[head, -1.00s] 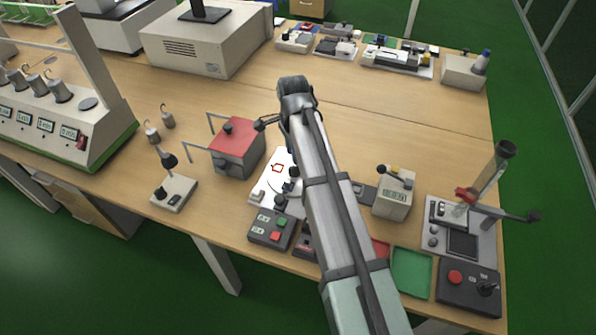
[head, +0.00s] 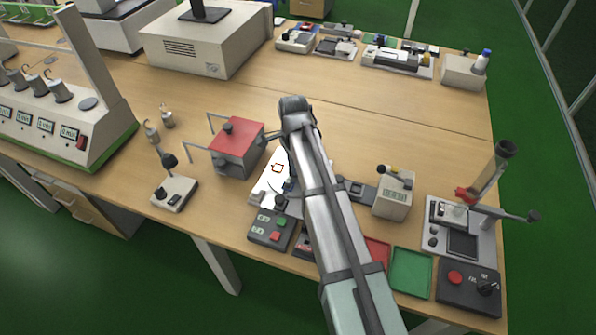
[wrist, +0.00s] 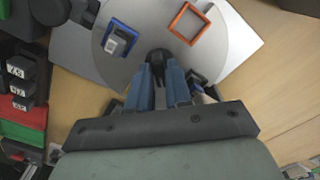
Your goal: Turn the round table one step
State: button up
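The round table is a pale grey disc (wrist: 225,45) on a white plate in the wrist view. It carries a blue square frame (wrist: 121,36) with a grey block in it and an empty orange square frame (wrist: 188,23). In the head view the disc (head: 276,181) is partly hidden by my arm, and the fingers are hidden.
A red-topped grey box (head: 236,148) stands left of the disc. A button box (head: 270,228) is in front of it. A small meter box (head: 393,196) and red and green trays (head: 411,271) lie to the right. The table behind is mostly clear.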

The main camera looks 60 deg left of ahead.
grip_shut()
jog(key=shift+n, duration=6.7)
jog(key=shift+s+n, duration=0.1)
jog(key=shift+n, duration=2.2)
jog(key=shift+o, duration=1.4)
grip_release()
jog(key=shift+r, duration=0.1)
